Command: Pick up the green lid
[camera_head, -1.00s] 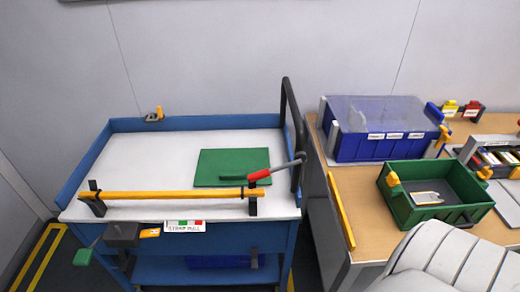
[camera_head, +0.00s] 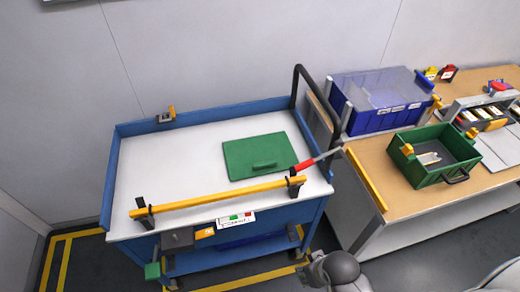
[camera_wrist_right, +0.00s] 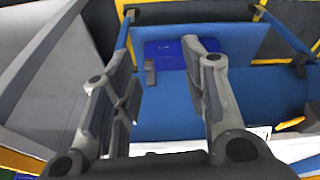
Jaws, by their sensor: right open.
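The green lid (camera_head: 250,148) lies flat on the white top of the blue cart (camera_head: 165,165), with a raised handle (camera_head: 264,165) near its front edge. My right gripper (camera_head: 308,272) is low in front of the cart, apart from the lid. In the right wrist view its two fingers (camera_wrist_right: 160,65) are spread with nothing between them, facing the cart's lower part. The lid does not show there. My left gripper is out of view.
A black handle frame (camera_head: 297,95) stands at the cart's right end. The wooden bench (camera_head: 385,165) to the right holds a green crate (camera_head: 405,172) and a blue lidded box (camera_head: 375,120). Floor with yellow lines (camera_head: 245,284) is open before the cart.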

